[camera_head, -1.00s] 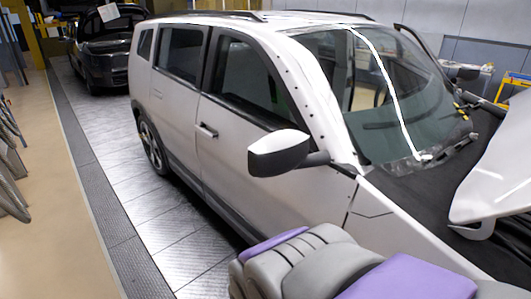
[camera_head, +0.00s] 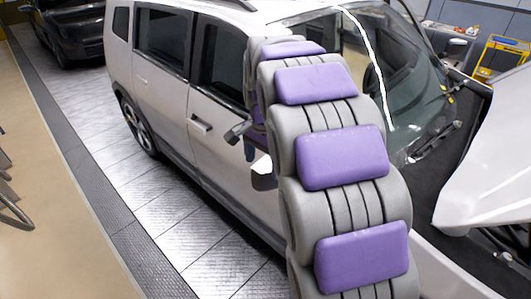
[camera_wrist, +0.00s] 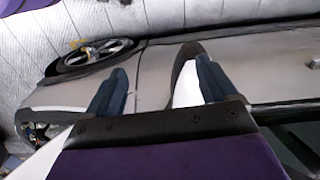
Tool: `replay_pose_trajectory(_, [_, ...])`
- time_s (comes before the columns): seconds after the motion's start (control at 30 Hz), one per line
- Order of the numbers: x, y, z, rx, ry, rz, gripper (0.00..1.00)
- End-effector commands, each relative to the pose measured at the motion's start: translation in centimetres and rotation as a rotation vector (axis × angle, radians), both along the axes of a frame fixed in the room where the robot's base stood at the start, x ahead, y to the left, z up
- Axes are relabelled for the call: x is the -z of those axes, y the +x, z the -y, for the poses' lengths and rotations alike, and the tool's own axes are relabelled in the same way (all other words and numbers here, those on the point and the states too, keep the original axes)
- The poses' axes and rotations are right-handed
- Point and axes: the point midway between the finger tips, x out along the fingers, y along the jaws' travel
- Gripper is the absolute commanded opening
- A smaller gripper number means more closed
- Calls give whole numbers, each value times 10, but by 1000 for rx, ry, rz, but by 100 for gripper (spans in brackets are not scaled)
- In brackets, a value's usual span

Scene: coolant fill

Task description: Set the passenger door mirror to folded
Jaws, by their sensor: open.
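The passenger door mirror (camera_head: 263,174) has a white cap and a dark edge. In the head view it shows only in part beside my arm, which hides its mount, so its exact angle cannot be told. In the wrist view the mirror (camera_wrist: 187,86) lies between the two dark blue fingers of my gripper (camera_wrist: 160,64), close to the right finger. A gap is left toward the left finger. My gripper is open around the mirror, and contact cannot be told. In the head view my gripper is largely hidden by the arm.
The white car (camera_head: 170,97) stands along the tiled floor strip (camera_head: 165,200), its door side close to my gripper. A raised white panel (camera_head: 490,170) is at the right. A dark car (camera_head: 72,32) stands at the back left.

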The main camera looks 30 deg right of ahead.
Motion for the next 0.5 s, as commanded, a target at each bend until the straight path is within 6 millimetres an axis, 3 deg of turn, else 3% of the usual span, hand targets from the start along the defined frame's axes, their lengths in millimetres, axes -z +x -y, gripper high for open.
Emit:
replay_pose_trajectory(0.03, [-18, 17, 12, 61, 1, 8, 86])
replay_pose_trajectory(0.2, [-39, 54, 40, 231, 5, 33, 86])
replay_pose_trajectory(0.37, [-45, 69, 52, 308, 10, 46, 86])
replay_pose_trajectory(0.5, [-38, 72, 54, 324, 11, 49, 86])
